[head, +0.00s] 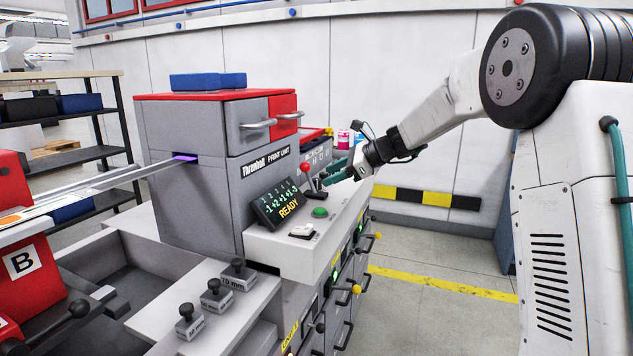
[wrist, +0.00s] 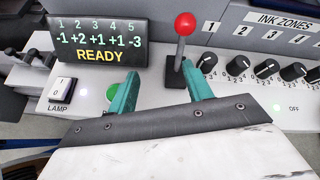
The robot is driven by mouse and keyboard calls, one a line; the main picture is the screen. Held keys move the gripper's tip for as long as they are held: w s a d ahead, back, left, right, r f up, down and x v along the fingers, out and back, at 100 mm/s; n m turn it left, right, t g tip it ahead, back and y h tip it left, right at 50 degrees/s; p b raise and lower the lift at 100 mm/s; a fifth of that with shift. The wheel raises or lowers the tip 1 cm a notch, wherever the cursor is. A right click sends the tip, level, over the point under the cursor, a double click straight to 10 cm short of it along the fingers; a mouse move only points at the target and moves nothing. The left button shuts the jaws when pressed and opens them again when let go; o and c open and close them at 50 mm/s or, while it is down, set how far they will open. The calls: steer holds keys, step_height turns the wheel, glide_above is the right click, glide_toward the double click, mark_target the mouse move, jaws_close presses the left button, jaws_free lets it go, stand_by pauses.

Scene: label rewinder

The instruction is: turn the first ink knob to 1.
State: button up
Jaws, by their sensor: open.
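The first ink knob (wrist: 207,62) is a black dial with a white mark, below label 1 of the ink zones panel in the wrist view. In the head view my gripper (head: 341,172) is above the console's far end, and the knobs cannot be made out.
A red-ball lever (wrist: 184,32) stands beyond and between the fingers. A green button (wrist: 113,92) is partly behind the left finger. A lamp switch (wrist: 61,90) is at left. More ink knobs (wrist: 267,96) lie to the right. The floor (head: 440,265) beside the console is clear.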

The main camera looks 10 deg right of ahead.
mark_target(319, 179)
steer(key=w+d+f+m, duration=0.1)
steer(key=w, duration=0.1)
steer(key=w+d+f+m+t, duration=0.1)
steer(key=w, duration=0.2)
steer(key=w+d+f+m, duration=0.1)
steer(key=w+m, duration=0.1)
steer(key=shift+w+d+t+y, duration=0.15)
steer(key=shift+d+t+y, duration=0.15)
steer(key=shift+t, duration=0.1)
steer(key=shift+w+f, duration=0.15)
steer(key=shift+w, duration=0.2)
steer(key=x, duration=0.7)
steer(key=shift+w+a, duration=0.2)
steer(key=shift+w, duration=0.05)
steer(key=c, duration=1)
